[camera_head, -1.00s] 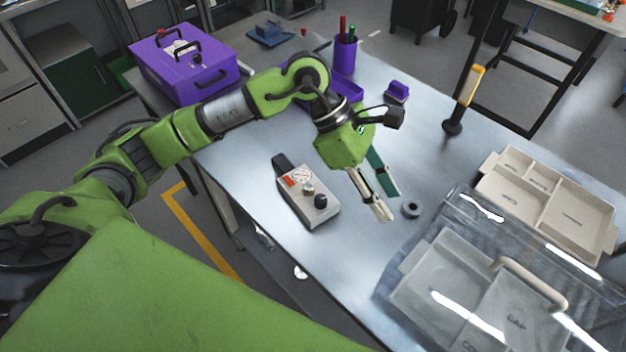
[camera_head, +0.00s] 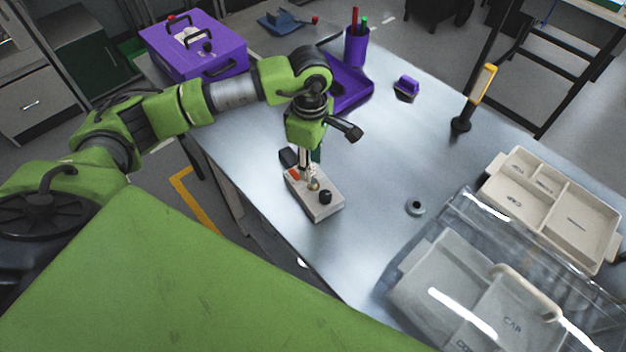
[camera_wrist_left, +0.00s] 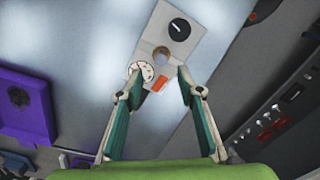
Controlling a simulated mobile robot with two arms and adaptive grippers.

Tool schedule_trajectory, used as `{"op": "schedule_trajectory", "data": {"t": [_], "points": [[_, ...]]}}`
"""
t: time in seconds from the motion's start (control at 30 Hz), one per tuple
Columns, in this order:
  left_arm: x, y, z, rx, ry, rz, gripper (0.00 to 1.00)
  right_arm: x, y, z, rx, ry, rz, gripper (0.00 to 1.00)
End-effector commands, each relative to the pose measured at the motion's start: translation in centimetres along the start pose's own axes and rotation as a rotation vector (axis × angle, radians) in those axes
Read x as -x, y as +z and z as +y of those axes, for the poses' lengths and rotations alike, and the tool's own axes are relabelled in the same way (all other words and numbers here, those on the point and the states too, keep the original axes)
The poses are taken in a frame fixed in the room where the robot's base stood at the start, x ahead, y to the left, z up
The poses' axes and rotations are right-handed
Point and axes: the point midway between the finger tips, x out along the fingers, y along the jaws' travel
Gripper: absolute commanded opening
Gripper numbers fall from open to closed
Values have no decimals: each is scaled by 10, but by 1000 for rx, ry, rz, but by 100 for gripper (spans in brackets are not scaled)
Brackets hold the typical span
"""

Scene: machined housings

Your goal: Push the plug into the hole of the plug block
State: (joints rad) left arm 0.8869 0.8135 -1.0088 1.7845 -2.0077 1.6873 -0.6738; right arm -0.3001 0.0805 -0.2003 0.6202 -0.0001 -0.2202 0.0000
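The plug block appears to be the grey box (camera_head: 324,208) on the metal table; it also shows in the wrist view (camera_wrist_left: 190,52). Its top carries a black knob (camera_wrist_left: 179,29), a round gauge (camera_wrist_left: 141,72) and a red switch (camera_wrist_left: 157,84). A round brass-rimmed piece (camera_wrist_left: 162,56), which looks like the plug at its hole, sits between knob and gauge; I cannot tell how deep it is. My left gripper (camera_head: 307,176) points down over the box. In the wrist view its fingers (camera_wrist_left: 160,80) are apart with nothing between them. My right gripper is out of view.
A clear-lidded case (camera_head: 440,235) and a beige divided tray (camera_head: 600,250) fill the right side. A purple toolbox (camera_head: 190,58), purple tray (camera_head: 352,92) and pen cup (camera_head: 357,50) stand behind. The table's middle is clear.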

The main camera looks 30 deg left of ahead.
Motion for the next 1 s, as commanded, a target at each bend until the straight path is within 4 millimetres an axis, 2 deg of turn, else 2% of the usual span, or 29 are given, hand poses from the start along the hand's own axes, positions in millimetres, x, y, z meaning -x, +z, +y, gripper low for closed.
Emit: {"op": "schedule_trajectory", "data": {"t": [0.17, 0.3, 0.5, 0.7, 0.73, 0.8, 0.87, 1.0], "points": [[-12, 3, -2, 0, -6, 0, 34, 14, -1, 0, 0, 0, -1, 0], [-32, 7, -4, -1, -6, -1, 34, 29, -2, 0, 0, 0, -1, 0], [-52, 7, -2, 0, -2, -1, 34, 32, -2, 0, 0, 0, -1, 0], [-54, 7, -2, -1, -1, -1, 34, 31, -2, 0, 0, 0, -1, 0], [-54, 7, -2, -1, -1, -1, 32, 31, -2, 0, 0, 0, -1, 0], [-54, 7, -2, -1, -1, -1, 13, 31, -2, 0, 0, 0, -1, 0], [-54, 6, -2, 0, -1, -1, 0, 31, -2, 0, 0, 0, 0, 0], [-54, 6, -2, 0, -1, -1, 0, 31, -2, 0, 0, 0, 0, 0]]}}
